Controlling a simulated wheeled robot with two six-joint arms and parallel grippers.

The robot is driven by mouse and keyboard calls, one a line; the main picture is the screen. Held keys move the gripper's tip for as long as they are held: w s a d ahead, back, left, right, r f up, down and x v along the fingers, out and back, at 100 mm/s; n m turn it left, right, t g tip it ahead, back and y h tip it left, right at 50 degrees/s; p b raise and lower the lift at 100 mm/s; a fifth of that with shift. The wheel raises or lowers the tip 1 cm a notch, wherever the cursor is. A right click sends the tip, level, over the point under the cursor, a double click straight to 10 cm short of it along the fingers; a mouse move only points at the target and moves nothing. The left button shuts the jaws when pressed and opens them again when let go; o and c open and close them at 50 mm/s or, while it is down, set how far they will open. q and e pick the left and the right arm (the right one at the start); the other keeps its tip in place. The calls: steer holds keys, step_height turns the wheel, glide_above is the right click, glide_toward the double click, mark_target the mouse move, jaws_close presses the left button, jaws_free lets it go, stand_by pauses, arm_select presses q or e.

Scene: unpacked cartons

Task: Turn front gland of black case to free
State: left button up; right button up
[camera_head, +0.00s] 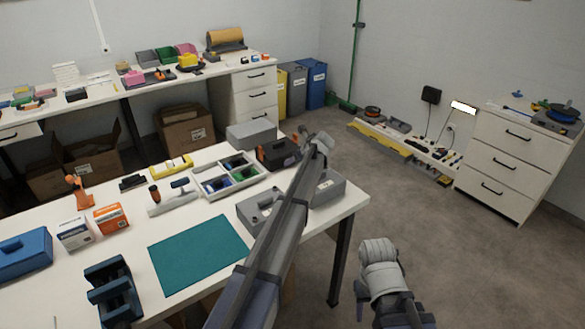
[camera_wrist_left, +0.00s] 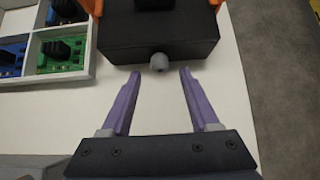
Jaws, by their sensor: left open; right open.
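The black case (camera_wrist_left: 158,38) with orange parts fills the top of the left wrist view, and it stands on the white table in the head view (camera_head: 270,152). A small grey gland (camera_wrist_left: 158,62) sticks out of the middle of its near face. My left gripper (camera_wrist_left: 160,74) is open. Its two purple fingers point at the case, with one tip on each side of the gland's line and just short of it, not touching. In the head view my left arm hides its fingers and part of the case. My right gripper (camera_head: 402,312) is low at the bottom edge, off the table, its fingertips hardly visible.
Grey cases (camera_head: 258,208) stand on the table near my left arm. A divided white tray (camera_head: 208,184) with green and blue parts lies left of the black case. A green mat (camera_head: 195,252) lies nearer. The floor right of the table is open.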

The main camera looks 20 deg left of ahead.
arm_select(q)
steer(key=shift+b+x, duration=0.45)
steer(key=shift+x, duration=0.75)
jaws_close()
